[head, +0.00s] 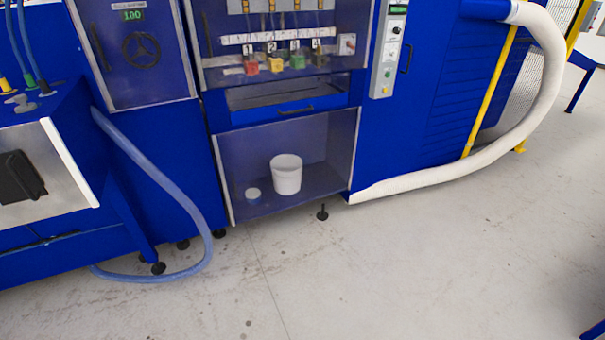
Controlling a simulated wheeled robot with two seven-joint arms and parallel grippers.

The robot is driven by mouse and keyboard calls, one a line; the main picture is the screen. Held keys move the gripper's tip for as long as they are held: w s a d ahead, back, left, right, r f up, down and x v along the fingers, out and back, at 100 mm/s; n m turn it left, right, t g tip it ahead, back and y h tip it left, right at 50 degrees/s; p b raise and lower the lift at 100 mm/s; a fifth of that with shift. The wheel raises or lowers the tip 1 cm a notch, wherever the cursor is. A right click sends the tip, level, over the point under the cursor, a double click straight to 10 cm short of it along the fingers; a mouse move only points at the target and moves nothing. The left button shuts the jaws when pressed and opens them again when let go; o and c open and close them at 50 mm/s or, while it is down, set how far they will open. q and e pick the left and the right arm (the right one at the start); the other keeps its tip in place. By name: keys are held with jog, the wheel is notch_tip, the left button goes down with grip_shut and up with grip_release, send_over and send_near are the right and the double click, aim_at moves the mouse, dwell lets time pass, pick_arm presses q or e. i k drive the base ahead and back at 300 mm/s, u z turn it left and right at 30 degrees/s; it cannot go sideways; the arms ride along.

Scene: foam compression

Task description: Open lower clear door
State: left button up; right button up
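The lower clear door (315,150) is a see-through panel with a light metal frame, low on the blue machine. It looks closed. I cannot make out a handle on this door. Neither of my grippers shows in the head view.
Above the door is a blue drawer front (285,112) with a dark handle, and an upper clear door (290,72). A grey control panel (389,50) stands to the right. A blue hose (150,180) and a white hose (440,178) reach the floor (380,260), which is clear in front.

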aim_at(214, 142)
jog(key=z, duration=0.65)
jog(key=i, duration=0.75)
jog(key=z, duration=0.45)
jog(key=i, duration=0.9)
jog(key=u, duration=0.5)
jog(key=i, duration=0.8)
jog(key=u, duration=1.1)
jog(key=i, duration=0.45)
jog(key=u, duration=0.45)
